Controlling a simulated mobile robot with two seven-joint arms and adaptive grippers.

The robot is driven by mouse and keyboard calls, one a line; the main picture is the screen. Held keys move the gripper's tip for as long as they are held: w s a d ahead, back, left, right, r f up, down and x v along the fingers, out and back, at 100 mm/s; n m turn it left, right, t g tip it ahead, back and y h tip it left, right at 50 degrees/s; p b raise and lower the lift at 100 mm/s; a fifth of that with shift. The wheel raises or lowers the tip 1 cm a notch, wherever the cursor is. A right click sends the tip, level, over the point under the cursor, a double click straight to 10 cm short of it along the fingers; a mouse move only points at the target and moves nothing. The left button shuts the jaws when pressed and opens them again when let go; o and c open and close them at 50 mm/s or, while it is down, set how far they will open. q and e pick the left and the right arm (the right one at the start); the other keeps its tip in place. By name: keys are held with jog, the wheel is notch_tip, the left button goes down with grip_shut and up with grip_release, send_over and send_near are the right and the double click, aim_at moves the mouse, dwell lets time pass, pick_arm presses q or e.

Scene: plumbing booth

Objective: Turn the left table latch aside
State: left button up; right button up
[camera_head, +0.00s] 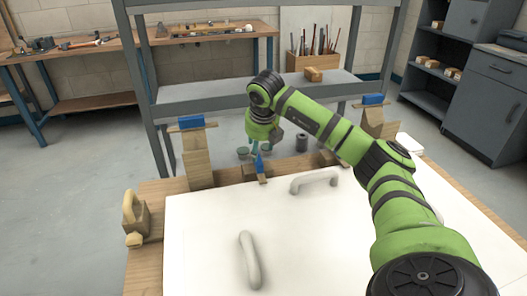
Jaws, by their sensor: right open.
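My right arm reaches in from the right over the white panel (210,240). My right gripper (255,151) hangs fingers down at the panel's back edge, open, its fingertips small. A small upright blue piece (259,164) stands at or just in front of the fingers; I cannot tell whether they touch. To its left a wooden post (197,160) carries a crosswise wooden bar with a blue block (191,121) on top. A similar post with a blue block (373,99) stands at the right. I cannot tell which part is the left table latch. My left gripper is out of view.
Two white handles, one at the back (314,180) and one in front (250,260), rise from the panel. A wooden block with a rounded top (135,213) sits at the left edge. A grey shelf frame (205,95) stands behind. The panel's left front is clear.

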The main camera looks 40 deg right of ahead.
aim_at(258, 163)
jog(key=f, duration=0.2)
jog(key=w+f, duration=0.1)
jog(key=f, duration=0.1)
jog(key=shift+w+a, duration=0.15)
jog(key=shift+w, duration=0.05)
jog(key=shift+w+d+f, duration=0.15)
jog(key=shift+d+f, duration=0.1)
jog(key=shift+f, duration=0.2)
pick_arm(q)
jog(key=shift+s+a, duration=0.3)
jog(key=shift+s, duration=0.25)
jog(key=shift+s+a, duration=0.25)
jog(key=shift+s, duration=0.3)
pick_arm(e)
jog(key=shift+a, duration=0.1)
jog(key=shift+r, duration=0.1)
jog(key=c, duration=1)
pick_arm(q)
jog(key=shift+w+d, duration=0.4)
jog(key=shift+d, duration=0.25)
pick_arm(e)
grip_shut()
